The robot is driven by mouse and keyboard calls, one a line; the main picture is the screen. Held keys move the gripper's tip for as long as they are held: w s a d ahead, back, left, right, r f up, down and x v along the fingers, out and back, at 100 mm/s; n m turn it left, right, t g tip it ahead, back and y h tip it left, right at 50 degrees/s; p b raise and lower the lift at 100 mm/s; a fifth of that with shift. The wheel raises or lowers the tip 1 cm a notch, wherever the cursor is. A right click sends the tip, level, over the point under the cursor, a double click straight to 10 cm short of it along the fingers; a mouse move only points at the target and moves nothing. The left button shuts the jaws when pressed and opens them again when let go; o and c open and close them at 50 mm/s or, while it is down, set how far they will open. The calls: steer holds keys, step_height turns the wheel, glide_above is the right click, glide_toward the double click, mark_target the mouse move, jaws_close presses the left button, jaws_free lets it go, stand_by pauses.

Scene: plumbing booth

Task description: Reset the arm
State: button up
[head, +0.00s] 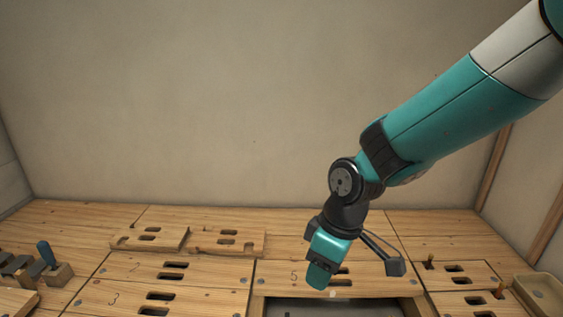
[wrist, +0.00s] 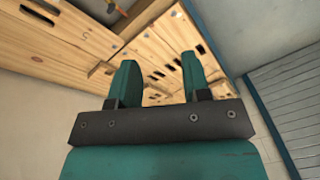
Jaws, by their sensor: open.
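My gripper (head: 322,272) hangs from the teal and white arm at the right of the head view, above the wooden bench panel marked 5 (head: 272,275). In the wrist view my gripper (wrist: 160,80) shows two teal fingers spread apart with nothing between them. The fingers stand out from a dark crossbar. In the head view one finger hides part of the panel 5 slots. I cannot tell the exact height of the fingertips above the panel.
An open recess (head: 340,308) lies in front of panel 5. A blue-handled tool (head: 47,254) stands at the left. Panels with small pegs (head: 430,262) and a light tray (head: 540,292) are at the right. The plain back wall (head: 200,100) leaves free room above the bench.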

steer(key=s+d+r+m+y, duration=0.1)
steer(key=s+d+r+m, duration=0.25)
steer(key=s+r, duration=0.4)
steer(key=s+d+r+m+y, duration=0.15)
steer(key=s+d+r, duration=0.25)
steer(key=s, duration=0.6)
step_height(320, 180, up, 38)
steer(key=p, duration=3.8)
steer(key=shift+w+r+h, duration=0.15)
steer(key=shift+w+h, duration=0.2)
